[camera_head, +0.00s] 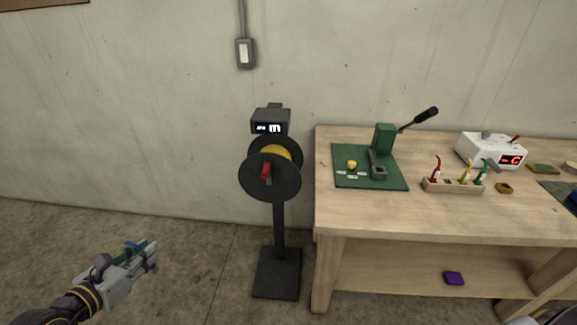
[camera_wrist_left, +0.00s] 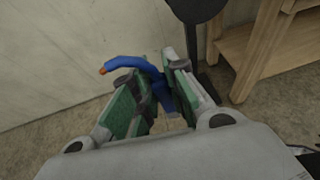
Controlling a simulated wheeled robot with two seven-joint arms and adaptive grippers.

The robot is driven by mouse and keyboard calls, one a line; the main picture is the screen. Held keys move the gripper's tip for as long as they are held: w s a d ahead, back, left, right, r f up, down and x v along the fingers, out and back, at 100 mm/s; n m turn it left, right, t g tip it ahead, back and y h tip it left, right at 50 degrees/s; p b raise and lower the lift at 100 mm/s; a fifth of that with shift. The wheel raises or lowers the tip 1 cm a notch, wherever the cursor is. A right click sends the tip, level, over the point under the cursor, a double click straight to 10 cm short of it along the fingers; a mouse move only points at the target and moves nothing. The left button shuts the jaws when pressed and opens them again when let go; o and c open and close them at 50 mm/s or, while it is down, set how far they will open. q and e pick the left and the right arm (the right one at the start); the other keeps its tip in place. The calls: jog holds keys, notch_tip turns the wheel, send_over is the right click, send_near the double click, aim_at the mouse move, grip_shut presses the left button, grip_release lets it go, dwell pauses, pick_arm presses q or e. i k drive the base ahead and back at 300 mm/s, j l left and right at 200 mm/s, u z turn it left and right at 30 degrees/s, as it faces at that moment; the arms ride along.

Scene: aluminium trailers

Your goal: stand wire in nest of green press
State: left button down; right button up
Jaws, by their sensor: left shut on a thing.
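My left gripper (camera_head: 146,256) is at the lower left in the head view, away from the bench. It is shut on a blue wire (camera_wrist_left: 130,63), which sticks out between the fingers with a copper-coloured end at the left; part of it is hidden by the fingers. The wire shows in the head view as a small blue bit (camera_head: 133,245). The green press (camera_head: 384,138) stands on the bench on a green base, with a dark lever raised to the right and a grey part in front. I cannot make out its nest clearly.
A dark spool stand (camera_head: 264,183) with a red handle stands left of the wooden bench (camera_head: 420,217). Right of the press are a wooden rack (camera_head: 447,188) with red, yellow and green wires and a white box (camera_head: 484,147). A purple item (camera_head: 453,278) lies on the lower shelf.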

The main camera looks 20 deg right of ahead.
aim_at(377, 176)
jog(key=l+u, duration=0.2)
jog(key=u, duration=1.05)
jog(key=k+u, duration=0.1)
jog(key=u, duration=0.2)
jog(key=k+u, duration=0.15)
jog(key=u, duration=0.2)
jog(key=k+l+u, duration=0.1)
jog(key=k+u, duration=0.25)
jog(key=k, duration=0.75)
jog(key=k+l+z, duration=0.15)
jog(key=k+z, duration=0.4)
jog(key=z, duration=0.3)
jog(key=k+l+z, duration=0.1)
jog(key=z, duration=0.35)
jog(key=l+z, duration=0.15)
jog(key=z, duration=0.25)
jog(key=k, duration=0.05)
